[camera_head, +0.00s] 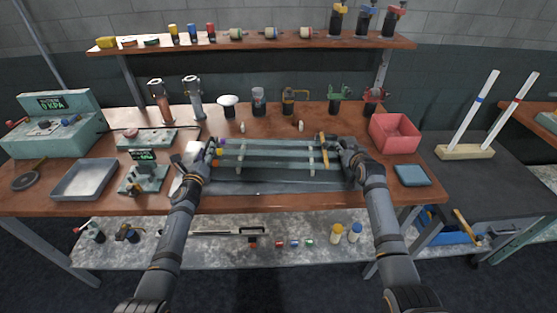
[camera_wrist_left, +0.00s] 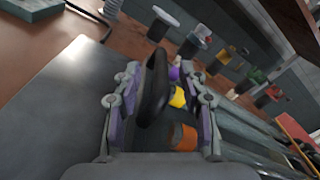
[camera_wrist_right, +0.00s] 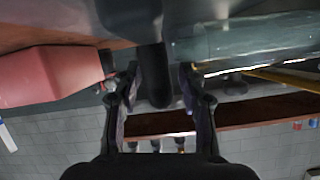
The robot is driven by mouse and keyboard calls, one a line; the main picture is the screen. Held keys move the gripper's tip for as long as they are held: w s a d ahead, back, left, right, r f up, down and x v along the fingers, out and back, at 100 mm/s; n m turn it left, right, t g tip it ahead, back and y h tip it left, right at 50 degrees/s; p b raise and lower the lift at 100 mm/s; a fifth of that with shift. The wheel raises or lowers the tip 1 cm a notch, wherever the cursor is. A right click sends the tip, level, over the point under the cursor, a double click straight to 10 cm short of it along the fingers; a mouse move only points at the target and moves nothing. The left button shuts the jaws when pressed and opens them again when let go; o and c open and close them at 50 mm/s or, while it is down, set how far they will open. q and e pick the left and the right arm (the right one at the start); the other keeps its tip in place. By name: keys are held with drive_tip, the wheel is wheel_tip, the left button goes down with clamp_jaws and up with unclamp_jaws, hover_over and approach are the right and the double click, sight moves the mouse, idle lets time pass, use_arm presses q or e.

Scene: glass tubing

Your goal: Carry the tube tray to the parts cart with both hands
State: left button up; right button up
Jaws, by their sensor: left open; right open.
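The tube tray (camera_head: 275,187) is a dark grey tray on the wooden bench, with several glass tubes lying across it and coloured caps at their left ends. My left gripper (camera_head: 213,152) is open at the tray's left end. In the left wrist view the black left handle (camera_wrist_left: 155,88) stands between its fingers. My right gripper (camera_head: 346,148) is open at the tray's right end. In the right wrist view a dark handle (camera_wrist_right: 155,75) lies between its open fingers. The parts cart (camera_head: 490,182), dark-topped, appears to be the one right of the bench.
A red bin (camera_head: 394,133) and a blue-grey pad (camera_head: 412,175) sit right of the tray. A wooden stand (camera_head: 465,151) with two upright rods occupies the cart's back; its front top is clear. A gauge box (camera_head: 57,125) and metal pan (camera_head: 84,180) are at left.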

use_arm(q)
drive_tip(key=shift+w, duration=0.15)
use_arm(e)
drive_tip(key=shift+w, duration=0.1)
use_arm(q)
drive_tip(key=shift+r, duration=0.1)
clamp_jaws()
use_arm(e)
clamp_jaws()
drive_tip(key=shift+a, duration=0.1)
